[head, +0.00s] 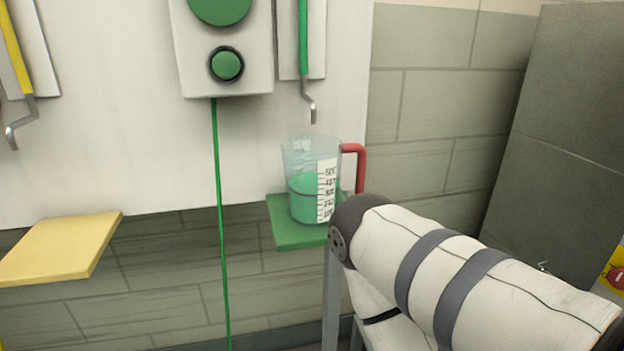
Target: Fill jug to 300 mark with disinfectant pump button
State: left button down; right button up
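A clear jug (300,160) with a red handle (361,165) stands upright on the green shelf (290,239). Green liquid (302,205) fills its lower part. The surface appears close to the 300 mark on the white scale (326,190), but the exact level is hard to read. A round green button (227,65) sits in a dark ring on the white dispenser panel. A bent metal spout (309,102) under a green tube hangs above the jug, with no stream visible. My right arm reaches in from the lower right, its gripper out of view. My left gripper is not in view.
A yellow shelf (62,248) and a yellow-tubed spout (22,117) are at the left. A green cable (220,225) hangs from the panel. A grey cabinet (565,130) stands at the right. The space before the button is clear.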

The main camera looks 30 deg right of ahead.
grip_shut()
dwell(1.2)
